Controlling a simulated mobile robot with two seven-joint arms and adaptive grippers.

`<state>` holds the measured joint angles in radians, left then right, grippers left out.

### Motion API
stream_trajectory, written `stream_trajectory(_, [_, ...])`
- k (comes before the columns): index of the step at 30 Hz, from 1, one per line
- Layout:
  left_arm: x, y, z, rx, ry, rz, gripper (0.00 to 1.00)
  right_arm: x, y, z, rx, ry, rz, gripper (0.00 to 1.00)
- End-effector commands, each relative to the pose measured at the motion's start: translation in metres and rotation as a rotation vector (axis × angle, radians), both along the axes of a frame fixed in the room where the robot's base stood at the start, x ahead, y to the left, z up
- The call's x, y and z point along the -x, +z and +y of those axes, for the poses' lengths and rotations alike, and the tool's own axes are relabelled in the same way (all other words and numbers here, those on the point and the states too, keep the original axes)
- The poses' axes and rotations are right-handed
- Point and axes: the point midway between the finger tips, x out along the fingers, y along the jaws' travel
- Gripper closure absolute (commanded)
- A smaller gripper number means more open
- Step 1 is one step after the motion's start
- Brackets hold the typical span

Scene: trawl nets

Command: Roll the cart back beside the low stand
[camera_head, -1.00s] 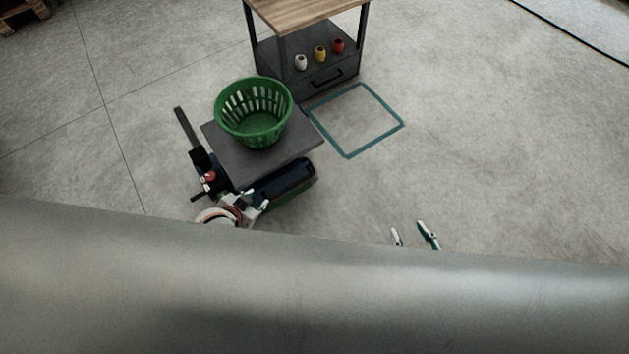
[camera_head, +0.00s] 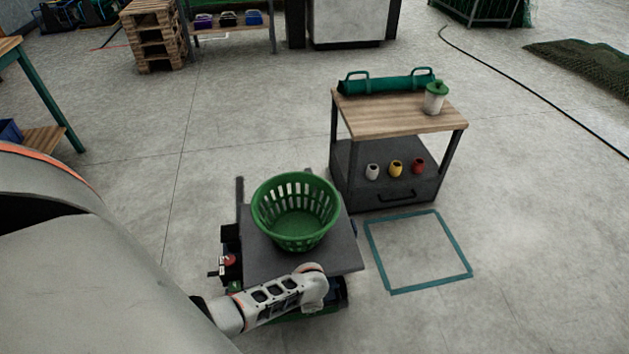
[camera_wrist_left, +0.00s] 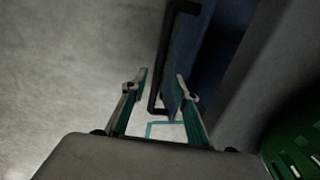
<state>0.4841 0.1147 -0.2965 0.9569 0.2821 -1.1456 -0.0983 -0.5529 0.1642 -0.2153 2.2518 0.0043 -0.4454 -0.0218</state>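The cart (camera_head: 262,262) has a dark platform carrying a green slatted basket (camera_head: 296,209). It stands in front and left of the low stand (camera_head: 394,199), which has a wooden top and a drawer. A teal square outline (camera_head: 456,247) lies on the floor right of the cart. My left arm reaches across the cart's near side; its fingers are hidden in the head view. In the left wrist view my left gripper (camera_wrist_left: 162,76) has its fingers apart. A black bar handle (camera_wrist_left: 161,70) on a blue body runs between or just beyond the fingertips. My right gripper is out of view.
Pallets (camera_head: 156,35) are stacked at the back left. A hose (camera_head: 530,88) crosses the right floor, which is otherwise mostly clear.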

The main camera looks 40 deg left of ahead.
Motion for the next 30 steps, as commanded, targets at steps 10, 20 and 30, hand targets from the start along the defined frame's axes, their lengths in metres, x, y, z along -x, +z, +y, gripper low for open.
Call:
stream_trajectory(10, [0.001, -0.046, 0.007, 0.000, 0.001, 0.009, 0.71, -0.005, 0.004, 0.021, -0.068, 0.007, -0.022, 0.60])
stream_trajectory(20, [-0.005, -0.045, 0.007, 0.000, 0.001, 0.000, 0.71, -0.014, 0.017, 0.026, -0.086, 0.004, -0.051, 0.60])
stream_trajectory(30, [-0.005, -0.045, 0.007, -0.001, 0.001, 0.001, 1.00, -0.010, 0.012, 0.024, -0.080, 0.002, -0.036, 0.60])
